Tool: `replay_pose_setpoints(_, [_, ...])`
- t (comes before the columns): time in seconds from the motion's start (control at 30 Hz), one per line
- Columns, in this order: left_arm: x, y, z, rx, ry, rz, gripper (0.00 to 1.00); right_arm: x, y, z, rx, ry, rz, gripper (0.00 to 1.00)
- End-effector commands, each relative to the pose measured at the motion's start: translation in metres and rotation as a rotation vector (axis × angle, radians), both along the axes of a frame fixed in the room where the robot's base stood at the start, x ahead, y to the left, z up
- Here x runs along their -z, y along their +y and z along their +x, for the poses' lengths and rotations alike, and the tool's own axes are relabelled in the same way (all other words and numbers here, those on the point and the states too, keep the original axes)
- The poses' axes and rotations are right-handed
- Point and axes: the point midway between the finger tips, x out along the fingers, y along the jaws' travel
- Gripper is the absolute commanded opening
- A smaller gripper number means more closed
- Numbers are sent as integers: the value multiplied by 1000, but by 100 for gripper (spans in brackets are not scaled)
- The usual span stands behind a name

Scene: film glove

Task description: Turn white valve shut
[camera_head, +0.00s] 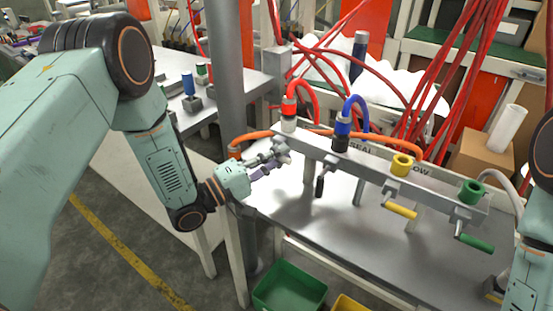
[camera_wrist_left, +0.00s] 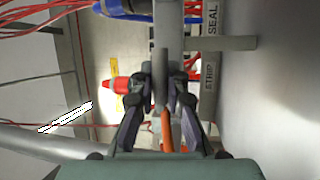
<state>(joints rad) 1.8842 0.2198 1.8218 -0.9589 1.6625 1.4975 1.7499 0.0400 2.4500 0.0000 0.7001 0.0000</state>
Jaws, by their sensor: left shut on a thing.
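The manifold bar (camera_head: 372,167) carries a row of valves on the metal bench. The white valve's fitting (camera_head: 289,123), with a red hose connector above it, is at the bar's left end. My left gripper (camera_head: 281,152) is at that end, just below the fitting. My right gripper is outside both views.
Black (camera_head: 320,187), yellow (camera_head: 402,210) and green (camera_head: 476,243) handles hang along the bar to the right. An orange hose (camera_head: 258,135) runs close behind my left gripper. A grey post (camera_head: 228,80) stands left of the bench. A green bin (camera_head: 290,288) sits below.

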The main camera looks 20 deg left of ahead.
Motion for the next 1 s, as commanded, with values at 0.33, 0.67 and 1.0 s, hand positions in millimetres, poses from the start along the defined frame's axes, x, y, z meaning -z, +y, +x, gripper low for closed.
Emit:
replay_pose_setpoints(0.33, [-1, -1, 0, 4, 8, -19, 0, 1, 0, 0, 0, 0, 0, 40])
replay_pose_setpoints(0.67, [-1, -1, 0, 3, 6, -19, 25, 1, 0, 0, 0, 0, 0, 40])
replay_pose_setpoints(1.0, [-1, 0, 0, 1, 6, -19, 37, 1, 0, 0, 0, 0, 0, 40])
